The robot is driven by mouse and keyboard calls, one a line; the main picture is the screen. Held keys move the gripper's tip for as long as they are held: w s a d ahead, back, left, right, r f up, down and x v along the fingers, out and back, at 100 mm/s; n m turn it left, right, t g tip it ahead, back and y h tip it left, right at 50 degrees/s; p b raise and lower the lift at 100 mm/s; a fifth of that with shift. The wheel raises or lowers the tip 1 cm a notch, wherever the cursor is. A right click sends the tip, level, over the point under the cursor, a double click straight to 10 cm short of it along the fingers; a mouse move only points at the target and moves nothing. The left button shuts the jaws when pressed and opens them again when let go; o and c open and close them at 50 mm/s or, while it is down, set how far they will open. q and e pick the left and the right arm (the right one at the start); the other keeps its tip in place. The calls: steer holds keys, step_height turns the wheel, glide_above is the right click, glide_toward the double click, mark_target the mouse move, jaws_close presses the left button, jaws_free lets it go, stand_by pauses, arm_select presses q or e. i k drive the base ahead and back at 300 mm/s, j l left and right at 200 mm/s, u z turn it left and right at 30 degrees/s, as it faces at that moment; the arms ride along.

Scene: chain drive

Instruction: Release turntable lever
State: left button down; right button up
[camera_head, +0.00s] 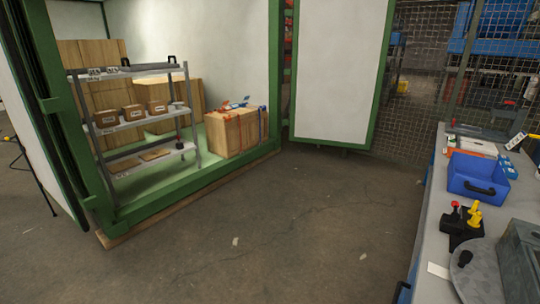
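A round grey disc (485,278), which looks like the turntable, lies on the workbench at the bottom right. A small black knob or lever end (465,258) shows at its left rim; I cannot tell its position or whether it is the lever. Behind the disc stands a black device (461,226) with a red knob (455,205) and a yellow part (475,214) on top. Neither of my grippers is in view.
The grey workbench (438,200) runs along the right edge, with a blue bin (478,177) and a grey metal box (519,262) on it. A green-framed container with a shelf (125,122) and boxes (232,130) stands left. The floor (290,220) between is clear.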

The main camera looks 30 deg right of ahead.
mark_target(454, 217)
steer(key=i+j+z, duration=0.1)
steer(key=i+z, duration=0.25)
steer(key=i, duration=0.2)
steer(key=i+j+z, duration=0.25)
steer(key=i+z, duration=0.15)
steer(key=i+l+z, duration=0.15)
steer(key=i+z, duration=0.15)
steer(key=z, duration=0.2)
steer(key=i+z, duration=0.35)
steer(key=z, duration=0.15)
steer(key=i+z, duration=0.35)
steer(key=z, duration=0.15)
steer(key=i+j+z, duration=0.3)
steer(key=z, duration=0.2)
steer(key=i+j+z, duration=0.25)
steer(key=z, duration=0.2)
steer(key=i+j+z, duration=0.15)
steer(key=j+z, duration=0.35)
steer(key=i+j+z, duration=0.2)
steer(key=j+z, duration=0.15)
steer(key=i+j+z, duration=0.15)
steer(key=j+z, duration=0.2)
steer(key=j, duration=0.25)
steer(key=j+z, duration=0.4)
steer(key=j, duration=0.15)
steer(key=j+z, duration=0.35)
steer(key=j, duration=0.2)
steer(key=i, duration=0.05)
